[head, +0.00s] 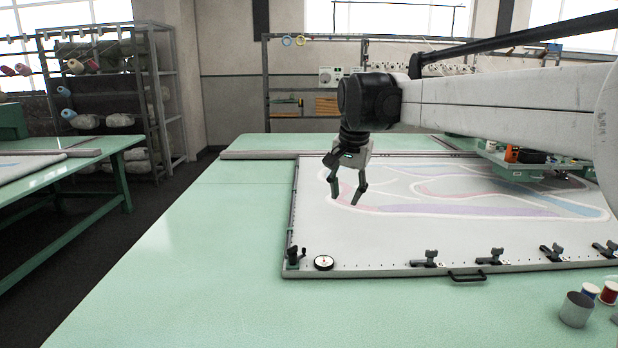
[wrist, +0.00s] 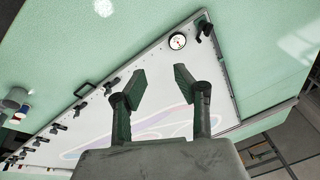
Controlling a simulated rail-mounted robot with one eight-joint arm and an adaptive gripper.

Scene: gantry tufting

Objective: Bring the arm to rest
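My gripper (head: 346,188) hangs from the end of my arm over the left part of a framed white cloth (head: 400,240) with coloured outlines. In the head view its two fingers are spread apart and point down. The wrist view also shows my gripper (wrist: 159,85) with a clear gap between the fingertips and nothing held. Cloth shows below and between the fingers. The gripper appears to be above the cloth; the exact height cannot be told.
Black clamps (head: 490,256) line the frame's front edge, with a round dial (head: 323,262) at its near left corner. A metal cup (head: 577,309) and thread spools (head: 608,292) stand at front right. The green table (head: 190,270) is bare to the left. A tool carriage (head: 525,160) sits at right.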

